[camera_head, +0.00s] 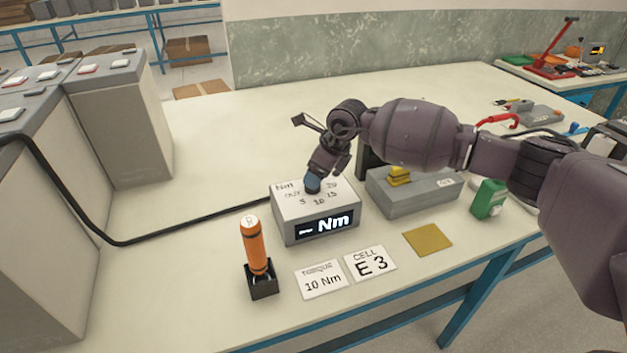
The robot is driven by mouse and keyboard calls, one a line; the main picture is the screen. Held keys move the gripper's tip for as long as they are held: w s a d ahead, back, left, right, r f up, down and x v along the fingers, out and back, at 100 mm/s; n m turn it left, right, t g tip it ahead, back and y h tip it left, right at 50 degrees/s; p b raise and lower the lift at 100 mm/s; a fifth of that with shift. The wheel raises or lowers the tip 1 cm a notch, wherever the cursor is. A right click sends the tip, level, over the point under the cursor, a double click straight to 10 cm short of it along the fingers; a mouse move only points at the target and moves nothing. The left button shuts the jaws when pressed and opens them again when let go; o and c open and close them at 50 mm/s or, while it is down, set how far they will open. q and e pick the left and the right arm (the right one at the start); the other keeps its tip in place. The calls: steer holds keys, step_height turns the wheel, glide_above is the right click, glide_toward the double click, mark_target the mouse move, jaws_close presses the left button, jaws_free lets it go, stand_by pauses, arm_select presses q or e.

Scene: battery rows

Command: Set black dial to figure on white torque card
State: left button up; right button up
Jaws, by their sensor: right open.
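A grey box (285,222) with a pale top stands on the bench, with OFF, 5, 10, 15 and 20 around its dial. Its front display (325,226) shows dashes and "Nm". My right gripper (314,180) points down over the dial, its jaws open around or just above it. The dial is mostly hidden, so I cannot tell where it points or whether the fingers touch it. The white torque card (322,281) reads "TORQUE 10 Nm" and lies flat in front of the box. My left gripper is not in view.
A white card (370,263) reads "CELL E 3". An orange tool (256,248) stands in a black holder (263,285). A grey block with a yellow part (415,198), a green box (489,199) and a tan pad (427,240) sit to the right. A black cable (190,230) crosses the left.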

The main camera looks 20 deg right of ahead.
steer(key=shift+x, duration=1.15)
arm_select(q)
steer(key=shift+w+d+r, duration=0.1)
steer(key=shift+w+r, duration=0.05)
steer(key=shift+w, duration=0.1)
arm_select(e)
steer(key=shift+w+a+f, duration=0.15)
steer(key=shift+f, duration=0.25)
steer(key=shift+c, duration=0.5)
